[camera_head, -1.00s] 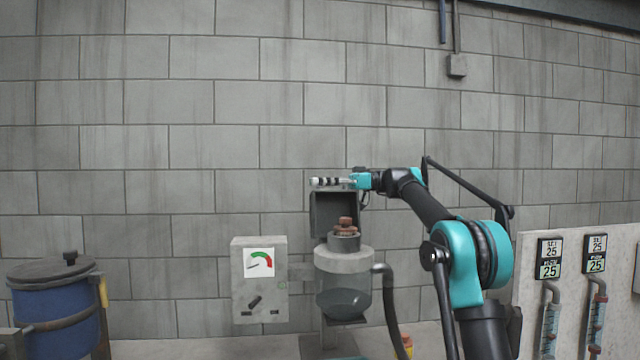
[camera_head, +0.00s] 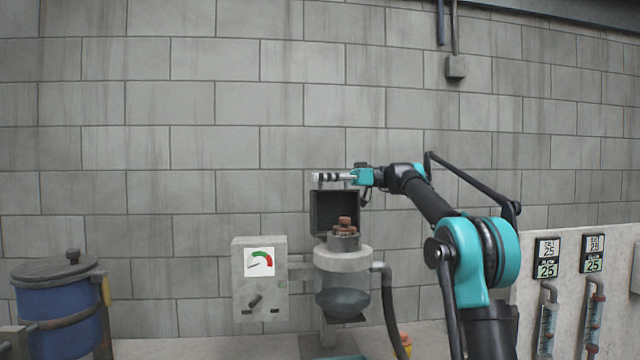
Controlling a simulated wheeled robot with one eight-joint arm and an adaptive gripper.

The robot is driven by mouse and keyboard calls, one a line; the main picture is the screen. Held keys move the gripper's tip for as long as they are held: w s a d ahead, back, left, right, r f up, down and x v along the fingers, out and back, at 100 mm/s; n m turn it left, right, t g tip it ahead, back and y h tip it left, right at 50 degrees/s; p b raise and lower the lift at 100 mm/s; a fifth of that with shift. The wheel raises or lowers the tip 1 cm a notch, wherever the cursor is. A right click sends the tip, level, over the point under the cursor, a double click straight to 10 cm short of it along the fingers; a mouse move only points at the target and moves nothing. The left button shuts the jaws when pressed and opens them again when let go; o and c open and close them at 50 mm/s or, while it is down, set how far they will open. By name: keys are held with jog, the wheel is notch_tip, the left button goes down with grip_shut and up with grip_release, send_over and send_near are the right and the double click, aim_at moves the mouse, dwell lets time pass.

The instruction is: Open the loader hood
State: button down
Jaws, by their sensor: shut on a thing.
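The loader hood (camera_head: 333,212) is a dark, box-like lid. It stands tilted up behind the loader, with its hollow inside facing me. The loader (camera_head: 342,262) has a pale collar above a clear bowl, and a brown, stepped part (camera_head: 345,228) shows at its open top. My gripper (camera_head: 322,177) is at the top edge of the raised hood, reaching in from the right. Its fingers are shut on the hood at that edge. The exact contact is too small to make out.
A grey control box (camera_head: 259,279) with a gauge is left of the loader. A dark hose (camera_head: 391,310) runs down its right side. A blue lidded drum (camera_head: 58,305) stands far left. A panel with tube gauges (camera_head: 570,290) is at the right. The block wall is behind.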

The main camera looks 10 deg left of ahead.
jog(key=shift+s+d+r, duration=0.15)
jog(key=shift+s+r, duration=0.05)
jog(key=shift+s, duration=0.4)
jog(key=c, duration=1.5)
grip_release()
jog(key=shift+c, duration=0.2)
jog(key=shift+d, duration=0.1)
jog(key=v, duration=1.2)
